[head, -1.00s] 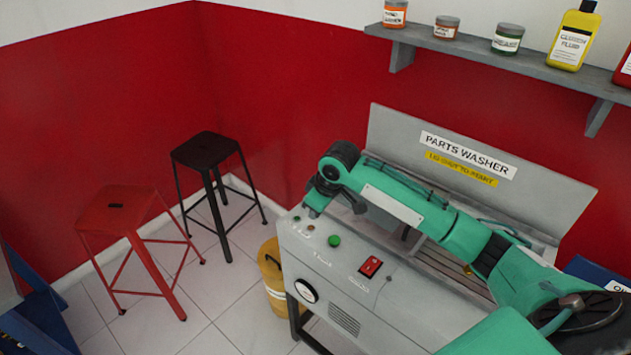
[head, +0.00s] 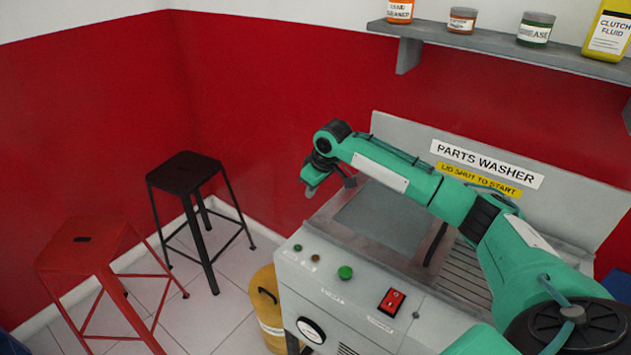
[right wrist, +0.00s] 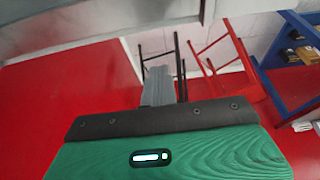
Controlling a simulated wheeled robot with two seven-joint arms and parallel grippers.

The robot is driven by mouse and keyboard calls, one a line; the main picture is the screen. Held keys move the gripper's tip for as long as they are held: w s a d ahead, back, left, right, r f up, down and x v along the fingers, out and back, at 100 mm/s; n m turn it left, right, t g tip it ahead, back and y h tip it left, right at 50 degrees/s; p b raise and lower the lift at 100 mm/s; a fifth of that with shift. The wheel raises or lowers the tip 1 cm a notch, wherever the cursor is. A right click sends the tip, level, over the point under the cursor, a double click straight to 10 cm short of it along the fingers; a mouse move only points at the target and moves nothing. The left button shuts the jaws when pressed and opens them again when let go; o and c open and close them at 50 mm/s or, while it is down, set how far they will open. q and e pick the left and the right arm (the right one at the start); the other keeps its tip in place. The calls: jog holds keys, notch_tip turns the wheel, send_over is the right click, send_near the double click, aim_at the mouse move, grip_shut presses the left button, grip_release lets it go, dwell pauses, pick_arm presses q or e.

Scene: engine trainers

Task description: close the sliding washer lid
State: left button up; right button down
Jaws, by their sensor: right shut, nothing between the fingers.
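The parts washer (head: 352,308) stands at centre right, with a grey sign panel behind it. A flat grey plate, apparently the sliding lid (head: 385,215), covers the left part of its top. A dark upright bar (head: 437,243) stands near the plate's right edge. Right of it the slatted basin (head: 466,272) is uncovered, partly hidden by my right arm. My right gripper (head: 310,189) is shut and empty, above the washer's left end, apart from the plate. Its grey fingers (right wrist: 158,88) show in the right wrist view, touching nothing visible. My left gripper is out of view.
The washer's front panel has a green button (head: 345,272) and a red switch (head: 392,301). A yellow bin (head: 266,312) stands at its left. A black stool (head: 186,166) and a red stool (head: 85,245) stand farther left. A shelf (head: 480,38) with containers hangs above.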

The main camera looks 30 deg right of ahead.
aim_at(319, 213)
jog(key=f, duration=0.1)
jog(key=s+f+p, duration=0.1)
jog(key=f, duration=0.2)
jog(key=shift+s+d, duration=0.3)
jog(key=shift+d, duration=0.05)
jog(key=shift+s+d+r, duration=0.1)
jog(key=shift+s+d, duration=0.05)
jog(key=shift+s, duration=0.3)
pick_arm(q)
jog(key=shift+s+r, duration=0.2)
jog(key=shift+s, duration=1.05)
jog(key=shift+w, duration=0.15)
